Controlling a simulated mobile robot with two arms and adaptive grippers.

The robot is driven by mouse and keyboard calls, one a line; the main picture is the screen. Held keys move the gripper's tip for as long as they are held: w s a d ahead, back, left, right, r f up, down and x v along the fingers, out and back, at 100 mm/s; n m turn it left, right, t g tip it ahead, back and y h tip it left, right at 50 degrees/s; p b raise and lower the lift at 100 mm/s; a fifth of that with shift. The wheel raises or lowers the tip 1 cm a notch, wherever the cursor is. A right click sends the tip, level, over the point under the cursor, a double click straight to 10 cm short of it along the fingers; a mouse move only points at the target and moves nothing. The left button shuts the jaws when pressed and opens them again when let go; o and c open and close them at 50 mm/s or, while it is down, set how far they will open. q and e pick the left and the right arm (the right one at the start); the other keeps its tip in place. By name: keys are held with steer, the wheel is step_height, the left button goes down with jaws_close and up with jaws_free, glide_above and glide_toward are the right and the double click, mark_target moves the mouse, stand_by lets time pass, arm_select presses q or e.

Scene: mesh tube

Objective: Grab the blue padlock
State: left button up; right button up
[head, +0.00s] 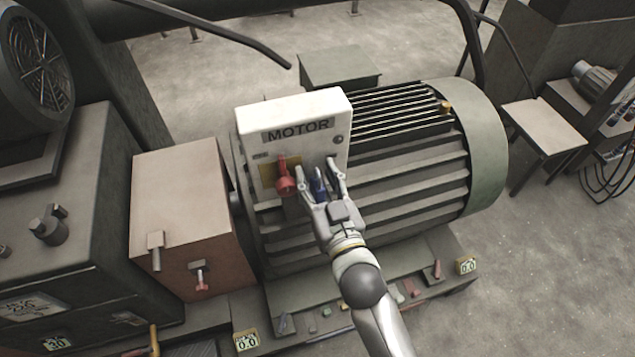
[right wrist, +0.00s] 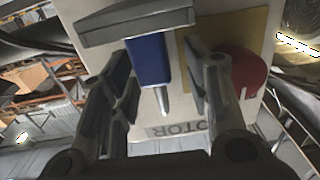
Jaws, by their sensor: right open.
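The blue padlock (head: 319,188) is at the front of the white MOTOR box, low on its face and right of a red switch handle. In the right wrist view the padlock (right wrist: 149,60) shows as a blue block with a pale metal piece at its lower end. My right gripper (head: 317,170) is open, with its fingers on either side of the padlock. In the right wrist view a gap shows between the padlock and each finger of the gripper (right wrist: 157,62). Part of the padlock is hidden by the gripper in the head view. My left gripper is not in view.
The red switch handle (head: 284,181) sits close to the left finger; it is a red disc (right wrist: 240,75) in the right wrist view. The white MOTOR box (head: 300,108) stands against the ribbed motor (head: 410,150). A tan box (head: 180,200) stands to the left.

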jaws_close()
steer(key=shift+r, duration=0.1)
stand_by(0.3)
